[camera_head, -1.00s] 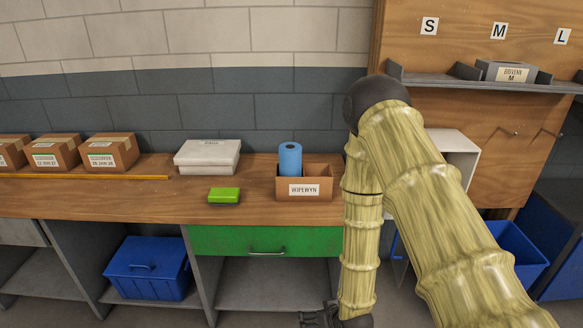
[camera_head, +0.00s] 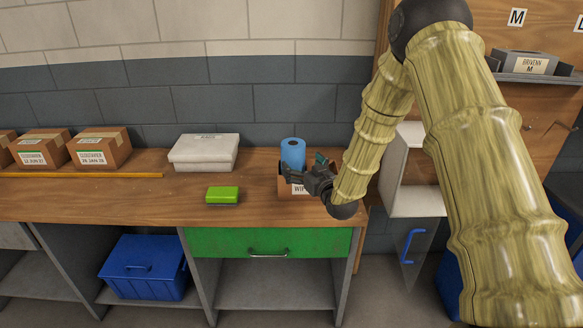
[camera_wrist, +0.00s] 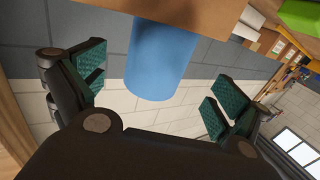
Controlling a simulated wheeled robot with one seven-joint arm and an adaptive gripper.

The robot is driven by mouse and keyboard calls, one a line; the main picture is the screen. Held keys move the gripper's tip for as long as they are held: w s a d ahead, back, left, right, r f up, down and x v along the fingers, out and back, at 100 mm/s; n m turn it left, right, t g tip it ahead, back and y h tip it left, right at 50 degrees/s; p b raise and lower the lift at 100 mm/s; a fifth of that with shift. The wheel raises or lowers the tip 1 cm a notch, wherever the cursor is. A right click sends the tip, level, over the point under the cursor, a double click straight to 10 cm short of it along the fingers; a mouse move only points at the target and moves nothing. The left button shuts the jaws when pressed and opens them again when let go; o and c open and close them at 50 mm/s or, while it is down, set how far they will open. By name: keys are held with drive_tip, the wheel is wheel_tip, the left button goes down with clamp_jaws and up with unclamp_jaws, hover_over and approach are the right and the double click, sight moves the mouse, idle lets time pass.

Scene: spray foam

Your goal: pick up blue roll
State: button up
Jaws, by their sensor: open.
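The blue roll (camera_head: 293,152) stands upright in a small cardboard box (camera_head: 284,187) on the wooden bench. My gripper (camera_head: 300,172) is in front of the roll at the box, and it hides much of the box and its label. In the wrist view the blue roll (camera_wrist: 160,58) shows between the two open green-padded fingers of my gripper (camera_wrist: 155,95). The fingers are apart from the roll on both sides, and nothing is held.
A green block (camera_head: 222,194) and a white case (camera_head: 204,152) lie left of the box on the bench (camera_head: 140,200). Labelled cartons (camera_head: 100,148) stand further left. A white open box (camera_head: 412,180) is to the right, beyond my arm.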

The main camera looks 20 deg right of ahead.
drive_tip(key=shift+w+a+f+p, duration=0.15)
drive_tip(key=shift+w+p, duration=0.15)
drive_tip(key=shift+w, duration=0.8)
drive_tip(key=shift+w+a+f+p, duration=0.15)
drive_tip(key=shift+w+p, duration=0.1)
drive_tip(key=shift+w, duration=0.8)
drive_tip(key=shift+w+a+p, duration=0.15)
drive_tip(key=shift+w+p, duration=0.15)
drive_tip(key=shift+w, duration=0.8)
drive_tip(key=shift+c, duration=0.2)
drive_tip(key=c, duration=1.4)
